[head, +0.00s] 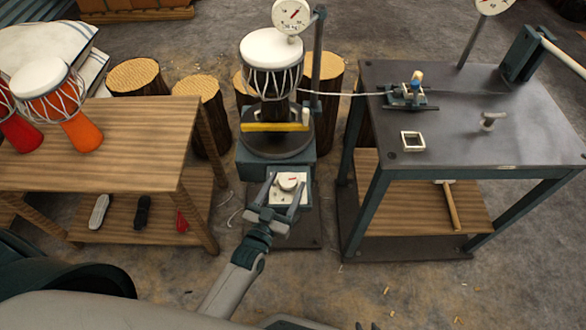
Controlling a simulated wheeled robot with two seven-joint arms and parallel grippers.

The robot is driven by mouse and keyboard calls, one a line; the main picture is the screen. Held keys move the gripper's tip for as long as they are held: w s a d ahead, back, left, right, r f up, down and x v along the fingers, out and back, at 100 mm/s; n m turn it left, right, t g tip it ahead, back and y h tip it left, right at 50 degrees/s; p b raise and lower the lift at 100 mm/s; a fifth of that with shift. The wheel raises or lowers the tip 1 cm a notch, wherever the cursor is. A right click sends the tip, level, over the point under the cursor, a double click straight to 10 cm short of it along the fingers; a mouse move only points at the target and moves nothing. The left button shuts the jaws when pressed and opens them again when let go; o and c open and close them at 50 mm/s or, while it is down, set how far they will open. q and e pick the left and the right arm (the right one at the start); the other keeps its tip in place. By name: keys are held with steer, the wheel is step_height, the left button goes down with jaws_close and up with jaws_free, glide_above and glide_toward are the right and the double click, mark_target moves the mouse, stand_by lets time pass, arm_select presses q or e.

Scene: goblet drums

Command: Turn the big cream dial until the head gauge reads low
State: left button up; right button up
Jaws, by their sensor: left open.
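The big cream dial (289,181) sits on a pale plate (303,201) at the front of the dark drum stand, with a small red mark at its edge. My left gripper (286,178) is open, its two fingers on either side of the dial in the picture; I cannot tell whether they touch it. A round white gauge (292,15) on a post above the drum has a red needle pointing up and right. A second gauge (493,4) at the top right is cut off by the picture edge. Which is the head gauge is unclear. My right gripper is not in view.
A white-headed goblet drum (272,57) stands on the stand, with a yellow bar (268,127) in front. A cord runs right to a clamp (410,95) on the dark metal table (460,130). A wooden table (130,150) with drums is left. Log stumps stand behind.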

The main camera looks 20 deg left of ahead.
mark_target(292, 174)
arm_select(q)
steer(key=shift+w+d, duration=0.2)
steer(key=shift+w, duration=1.3)
steer(key=shift+w+d, duration=0.15)
steer(key=shift+w, duration=1.3)
steer(key=shift+c, duration=0.6)
steer(key=c, duration=0.9)
